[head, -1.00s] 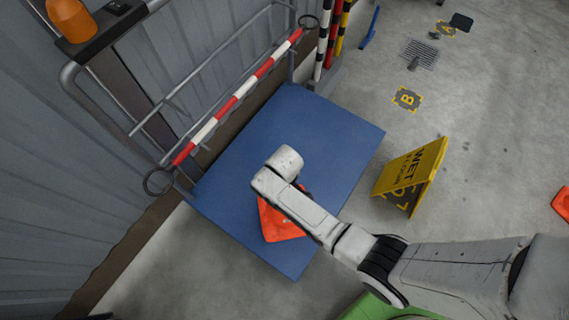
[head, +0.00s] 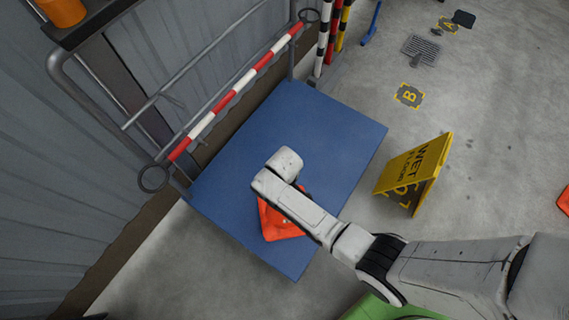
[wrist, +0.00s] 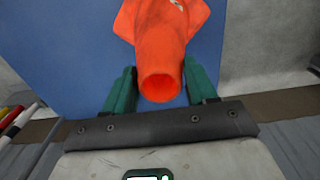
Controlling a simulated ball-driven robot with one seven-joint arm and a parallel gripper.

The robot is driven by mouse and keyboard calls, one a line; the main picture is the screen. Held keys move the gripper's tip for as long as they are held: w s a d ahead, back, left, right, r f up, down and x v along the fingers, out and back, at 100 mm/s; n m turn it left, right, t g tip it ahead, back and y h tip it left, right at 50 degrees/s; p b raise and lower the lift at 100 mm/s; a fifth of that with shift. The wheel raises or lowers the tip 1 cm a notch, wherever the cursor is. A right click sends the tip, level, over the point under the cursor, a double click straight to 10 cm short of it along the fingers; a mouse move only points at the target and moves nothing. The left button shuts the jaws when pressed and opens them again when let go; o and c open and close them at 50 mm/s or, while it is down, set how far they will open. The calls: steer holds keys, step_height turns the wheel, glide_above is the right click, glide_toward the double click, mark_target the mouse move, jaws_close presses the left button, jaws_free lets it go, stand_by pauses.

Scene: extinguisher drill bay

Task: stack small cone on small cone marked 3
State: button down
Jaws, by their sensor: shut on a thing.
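An orange cone (wrist: 160,45) is between the teal fingers of my gripper (wrist: 158,82) in the wrist view. My gripper is shut on this cone. In the head view an orange cone (head: 279,224) shows on or just above the blue platform (head: 322,130), partly covered by my arm. My fingers are hidden there. I cannot tell whether one cone or two are under my arm. Another orange piece (head: 564,201) is cut off at the right edge.
A yellow wet-floor sign (head: 414,172) stands right of the platform. A red-and-white bar (head: 235,92) on a grey rail runs along the platform's left side by the wall. Striped posts (head: 331,38) stand behind. The platform's far part is bare.

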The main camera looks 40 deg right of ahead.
steer(key=shift+f+b, duration=0.9)
steer(key=shift+f, duration=0.3)
steer(key=shift+c, duration=1.3)
jaws_free()
steer(key=shift+r, duration=0.1)
step_height(320, 180, up, 11)
steer(key=p, duration=0.2)
steer(key=shift+f+p, duration=0.2)
steer(key=shift+p, duration=0.1)
steer(key=s+d+r+m, duration=0.2)
steer(key=s+d+r, duration=0.2)
steer(key=s+r, duration=0.3)
steer(key=s+d+r+m+t, duration=0.1)
steer(key=s+d+r+m, duration=0.1)
steer(key=s+r, duration=0.5)
steer(key=shift+s+d, duration=0.9)
steer(key=shift+s, duration=0.35)
